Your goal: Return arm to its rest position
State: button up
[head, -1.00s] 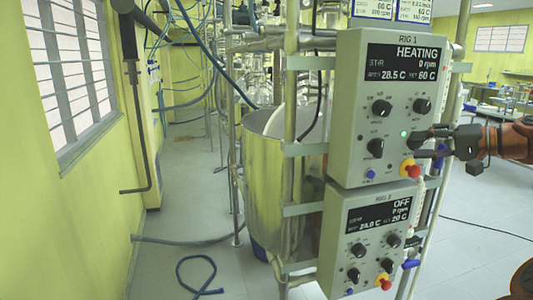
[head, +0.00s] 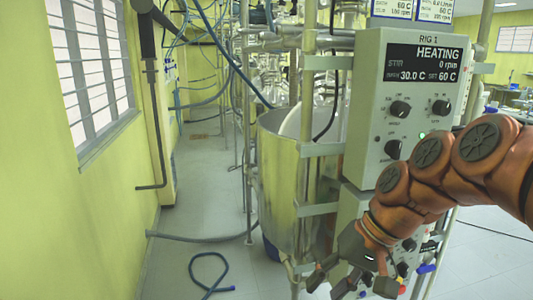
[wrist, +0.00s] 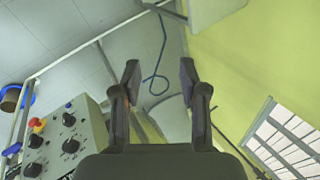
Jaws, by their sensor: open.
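My orange arm (head: 440,165) reaches in from the right of the head view and bends down in front of the rig panels. My gripper (head: 345,284) hangs low at the bottom of the head view, fingers spread and empty. In the wrist view my gripper (wrist: 159,75) shows two dark fingers well apart with nothing between them. The Rig 1 panel (head: 373,105) reads HEATING, 0 rpm, 30.0 C, set 60 C, with a green light lit. My arm hides its lower right part and most of the panel below it.
A metal vessel (head: 283,190) stands left of the panels among pipes. A blue hose (head: 200,262) loops on the floor, also in the wrist view (wrist: 162,48). A control panel (wrist: 72,142) is close at lower left there. The aisle floor (head: 202,165) is largely clear.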

jog(key=s+d+f+g+h, duration=0.1)
jog(key=s+d+f+h, duration=0.2)
jog(key=s+f, duration=0.3)
jog(key=s+d+f+g+h, duration=0.1)
jog(key=s+d+f, duration=0.3)
jog(key=s, duration=0.8)
notch_tip(320, 180, down, 3)
jog(key=shift+s+d+r+h, duration=0.15)
jog(key=shift+s+h, duration=0.15)
jog(key=shift+h, duration=0.6)
